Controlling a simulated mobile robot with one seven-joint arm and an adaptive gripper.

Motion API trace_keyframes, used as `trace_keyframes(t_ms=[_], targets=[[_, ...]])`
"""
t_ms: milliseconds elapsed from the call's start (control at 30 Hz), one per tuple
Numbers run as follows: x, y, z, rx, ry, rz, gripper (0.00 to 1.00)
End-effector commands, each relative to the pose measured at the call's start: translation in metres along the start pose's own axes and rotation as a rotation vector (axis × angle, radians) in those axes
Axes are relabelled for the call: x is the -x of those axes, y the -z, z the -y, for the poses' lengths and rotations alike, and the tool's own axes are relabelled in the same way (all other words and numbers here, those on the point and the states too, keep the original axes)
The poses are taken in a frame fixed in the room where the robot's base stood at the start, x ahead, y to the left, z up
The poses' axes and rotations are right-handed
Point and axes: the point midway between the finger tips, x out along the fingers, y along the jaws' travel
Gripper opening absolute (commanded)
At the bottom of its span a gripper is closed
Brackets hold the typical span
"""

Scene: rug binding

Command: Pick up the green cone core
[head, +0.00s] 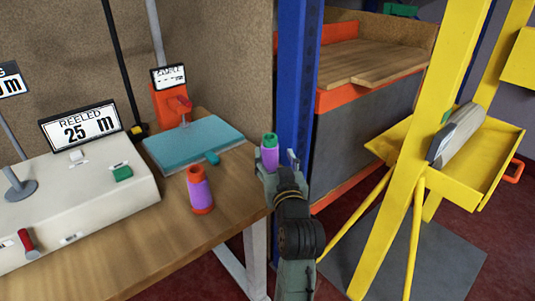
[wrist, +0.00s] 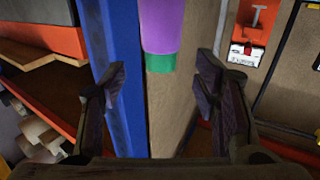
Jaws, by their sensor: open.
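The green cone core (head: 269,139) shows as a green end on a purple cone (head: 269,157), at the right end of the wooden table. In the wrist view the green core (wrist: 160,63) shows below the purple cone (wrist: 161,25), which is cut off by the top edge. My gripper (head: 279,161) is open, its fingers (wrist: 161,72) to either side of the cone in that view, with gaps on both sides. I cannot tell how deep the cone is between them. My gripper hides the cone's lower part in the head view.
A second purple cone with an orange-red core (head: 200,190) stands on the table (head: 180,240). A teal board (head: 195,142), an orange device (head: 172,103) and a white machine (head: 80,190) are left. A blue post (head: 296,80) rises close behind my gripper; a yellow frame (head: 420,130) stands right.

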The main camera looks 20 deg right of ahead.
Motion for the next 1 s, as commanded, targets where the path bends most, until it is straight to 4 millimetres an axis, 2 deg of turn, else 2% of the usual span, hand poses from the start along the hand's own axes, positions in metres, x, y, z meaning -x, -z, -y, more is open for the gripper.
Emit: trace_keyframes(t_ms=[100, 267, 500, 600, 867, 1000], targets=[[-0.016, 0.002, 0.000, 0.000, 0.001, 0.000, 0.56], [-0.026, 0.003, 0.000, 0.000, 0.000, 0.000, 0.56], [-0.062, 0.006, 0.001, 0.001, 0.000, -0.002, 0.56], [-0.070, 0.005, 0.001, 0.001, 0.000, -0.002, 0.56], [-0.073, 0.003, 0.002, 0.001, 0.000, -0.002, 0.56], [-0.073, 0.003, 0.002, 0.000, 0.000, -0.002, 0.46]])
